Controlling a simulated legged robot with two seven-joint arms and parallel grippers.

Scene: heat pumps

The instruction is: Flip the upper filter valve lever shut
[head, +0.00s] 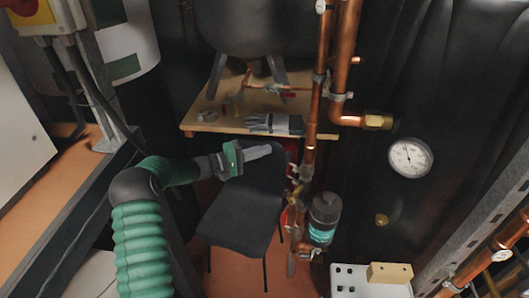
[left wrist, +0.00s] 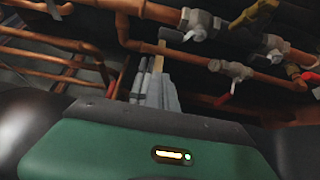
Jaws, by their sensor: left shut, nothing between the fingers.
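The filter (head: 322,222), a dark-capped canister with a cyan band, stands beside the vertical copper pipe right of centre in the head view. A brass valve (head: 302,173) sits on the pipe above it, with red parts close by; which red piece is the upper lever, and its angle, I cannot tell. My left gripper (head: 268,151) is shut and empty, left of this valve and apart from it in the picture. In the left wrist view its fingers (left wrist: 155,88) point toward copper pipes with valves and red handles (left wrist: 171,35). My right gripper is not in view.
A black chair (head: 243,205) stands below my left gripper. A wooden shelf (head: 212,124) behind holds gloves (head: 275,124) and small fittings. A pressure gauge (head: 410,158) is at right. A white box (head: 372,284) with a wooden block (head: 390,273) is at lower right.

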